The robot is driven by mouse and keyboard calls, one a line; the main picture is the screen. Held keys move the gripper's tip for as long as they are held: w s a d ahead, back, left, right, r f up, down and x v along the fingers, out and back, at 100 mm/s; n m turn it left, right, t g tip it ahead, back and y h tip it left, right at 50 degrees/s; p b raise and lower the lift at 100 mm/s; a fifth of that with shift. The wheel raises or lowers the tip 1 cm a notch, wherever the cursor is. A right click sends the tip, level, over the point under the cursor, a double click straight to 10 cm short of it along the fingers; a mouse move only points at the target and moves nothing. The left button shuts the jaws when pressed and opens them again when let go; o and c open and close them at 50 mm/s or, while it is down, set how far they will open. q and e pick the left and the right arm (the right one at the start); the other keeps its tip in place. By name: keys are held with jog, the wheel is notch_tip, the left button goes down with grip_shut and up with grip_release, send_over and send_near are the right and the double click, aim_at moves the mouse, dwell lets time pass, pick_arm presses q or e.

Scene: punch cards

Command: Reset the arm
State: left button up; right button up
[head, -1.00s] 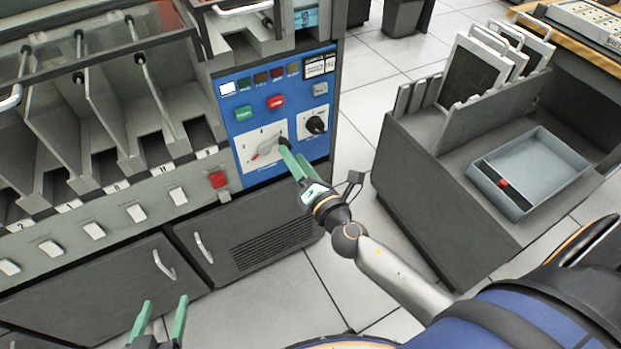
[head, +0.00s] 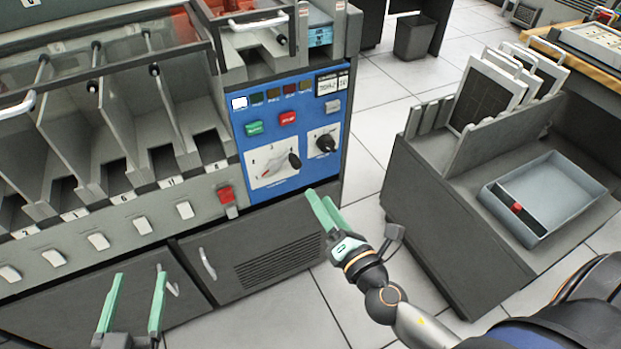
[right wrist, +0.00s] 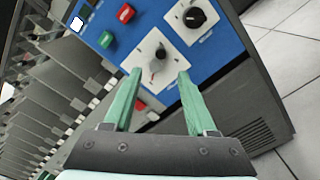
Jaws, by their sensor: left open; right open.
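My right gripper (head: 325,211) is open and empty, in front of the lower right part of the machine and below its blue control panel (head: 330,108). Its two green fingers also show in the right wrist view (right wrist: 159,78), apart, with the white dial plate and its black knob (right wrist: 159,54) seen beyond them. In the head view the large knob (head: 294,160) sits at the right of its white plate and nothing touches it. My left gripper (head: 138,288) is open and empty at the lower left, in front of the dark cabinet doors.
The card machine with several slots (head: 110,150) fills the left. A dark cart (head: 430,215) at the right holds framed racks (head: 488,90) and a grey tray (head: 560,185) with a small red item. Tiled floor (head: 375,130) lies open between machine and cart.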

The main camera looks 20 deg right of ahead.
jog(key=s+a+r+m+g+y+p, duration=0.1)
jog(key=s+a+m+y, duration=0.15)
jog(key=m, duration=0.85)
jog(key=s+a+r+m+g+y+p, duration=0.1)
jog(key=s+a+r+m+y, duration=0.15)
jog(key=m, duration=0.85)
pick_arm(q)
jog(key=s+a+n+g+y+p, duration=0.2)
jog(key=s+g+p, duration=0.5)
jog(key=p, duration=1.3)
jog(key=shift+s+f+n, duration=0.3)
jog(key=shift+s+f, duration=0.05)
jog(key=shift+s, duration=0.7)
pick_arm(e)
jog(key=s+d+f+m+g+h, duration=0.2)
jog(key=s+g+h, duration=0.1)
jog(key=s+g, duration=0.3)
jog(key=shift+s+f+g, duration=0.25)
jog(key=shift+s+g, duration=0.15)
jog(key=shift+s, duration=0.75)
